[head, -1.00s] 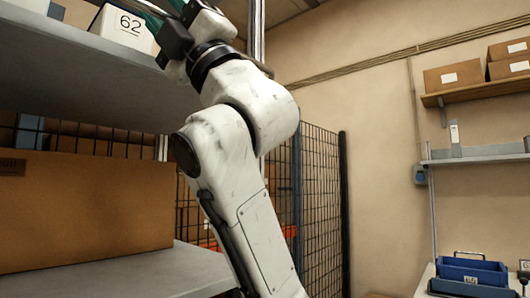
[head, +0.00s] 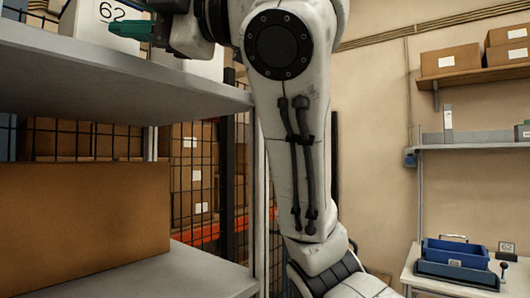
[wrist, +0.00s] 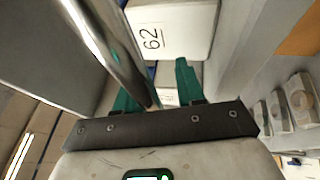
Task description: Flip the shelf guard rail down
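A shiny round metal bar (wrist: 103,38) slants across the upper left of the wrist view and ends close to my green left finger. It looks like the shelf guard rail, but I cannot tell for sure. My gripper (wrist: 156,88) has its two green fingers apart, with a gap between them. I cannot tell whether the bar touches a finger. In the head view a green fingertip (head: 128,30) shows above the upper shelf (head: 110,75), in front of a white box marked 62 (head: 102,14). That box also shows in the wrist view (wrist: 170,28), beyond the fingers.
A large cardboard box (head: 85,225) stands on the lower shelf (head: 190,275). A metal upright (head: 259,215) and wire mesh (head: 185,190) stand beside my arm. A blue bin (head: 455,255) sits on a bench at the lower right. Open space lies between arm and bench.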

